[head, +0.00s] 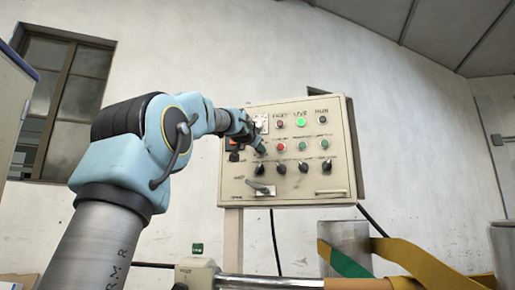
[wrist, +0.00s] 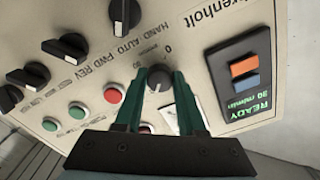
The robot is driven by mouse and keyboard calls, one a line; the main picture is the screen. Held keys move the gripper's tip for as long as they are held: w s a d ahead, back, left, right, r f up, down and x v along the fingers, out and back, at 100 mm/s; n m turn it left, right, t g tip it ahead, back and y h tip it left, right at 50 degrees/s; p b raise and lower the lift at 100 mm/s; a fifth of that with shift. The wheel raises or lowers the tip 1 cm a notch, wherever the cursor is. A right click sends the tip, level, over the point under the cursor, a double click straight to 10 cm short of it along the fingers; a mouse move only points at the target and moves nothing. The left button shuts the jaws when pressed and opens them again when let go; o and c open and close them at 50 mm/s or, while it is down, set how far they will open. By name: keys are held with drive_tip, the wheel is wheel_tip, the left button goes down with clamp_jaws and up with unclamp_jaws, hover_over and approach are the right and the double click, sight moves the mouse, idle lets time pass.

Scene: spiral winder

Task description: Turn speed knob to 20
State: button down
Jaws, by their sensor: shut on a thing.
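The speed knob (wrist: 159,80) is a dark grey round knob on the cream control panel (head: 290,192). In the wrist view it sits between the two green fingers of my gripper (wrist: 160,88), which is shut on it. A printed 0 shows beside the knob; its pointer setting is hard to read. In the head view my gripper (head: 259,146) reaches the panel's left part, and the arm and fingers hide the knob. The dark display (wrist: 243,78) shows green text, READY and a m/min figure that looks like 30.
Black selector switches (wrist: 66,47) and a red button (wrist: 115,93) lie close to my fingers. A lit green lamp (head: 301,121) is at the panel's top. A lever (head: 258,188) sits low on the panel.

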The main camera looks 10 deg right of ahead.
drive_tip(key=c, duration=0.5)
unclamp_jaws()
drive_tip(key=b+v, duration=0.5)
drive_tip(key=v, duration=0.5)
drive_tip(key=shift+s+a, duration=0.15)
drive_tip(key=shift+s, duration=0.2)
drive_tip(key=shift+s, duration=0.1)
